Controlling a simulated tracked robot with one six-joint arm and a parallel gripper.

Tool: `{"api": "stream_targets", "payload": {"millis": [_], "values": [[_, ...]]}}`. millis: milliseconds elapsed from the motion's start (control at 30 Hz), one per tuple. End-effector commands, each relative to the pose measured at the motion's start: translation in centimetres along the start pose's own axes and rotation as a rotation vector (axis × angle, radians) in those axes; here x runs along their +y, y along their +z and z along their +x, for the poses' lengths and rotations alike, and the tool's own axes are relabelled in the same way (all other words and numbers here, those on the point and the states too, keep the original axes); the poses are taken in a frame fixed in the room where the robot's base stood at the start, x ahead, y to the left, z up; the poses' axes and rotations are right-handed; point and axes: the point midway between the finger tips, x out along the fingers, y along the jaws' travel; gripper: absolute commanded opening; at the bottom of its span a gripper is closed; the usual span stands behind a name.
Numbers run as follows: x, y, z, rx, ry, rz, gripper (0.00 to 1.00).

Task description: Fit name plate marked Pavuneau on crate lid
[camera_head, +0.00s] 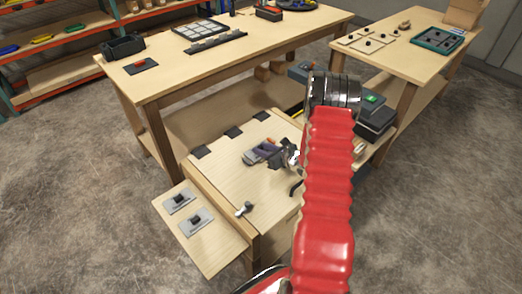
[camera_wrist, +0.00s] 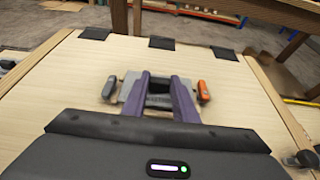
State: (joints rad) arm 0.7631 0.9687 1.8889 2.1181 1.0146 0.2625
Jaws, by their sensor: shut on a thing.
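The crate lid (camera_head: 222,165) is a pale wooden panel with dark hinge pads along its far edge. It fills much of the wrist view (camera_wrist: 62,90). My gripper (camera_head: 266,151) is over the lid's right part. In the wrist view its purple fingers (camera_wrist: 162,84) are shut on a grey name plate (camera_wrist: 130,88), low over or against the lid; I cannot tell if it touches. The plate's lettering is too small to read and the fingers cover part of it. A grey clip (camera_wrist: 109,88) is left of the plate and an orange clip (camera_wrist: 203,91) is right of it.
Two grey plates with black knobs (camera_head: 180,201) (camera_head: 196,221) lie on a side shelf (camera_head: 216,252) left of the crate. A metal latch (camera_head: 243,210) is at the lid's front edge. A workbench (camera_head: 235,55) stands behind, and another table (camera_head: 420,62) at right.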

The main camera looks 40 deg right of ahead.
Motion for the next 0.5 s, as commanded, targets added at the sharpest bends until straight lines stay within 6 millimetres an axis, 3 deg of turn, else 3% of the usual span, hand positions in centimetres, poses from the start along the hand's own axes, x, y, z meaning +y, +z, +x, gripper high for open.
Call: {"api": "stream_targets", "payload": {"millis": [500], "values": [[0.0, -0.39, 0.17, 0.0, 0.0, 0.0, 0.04]]}}
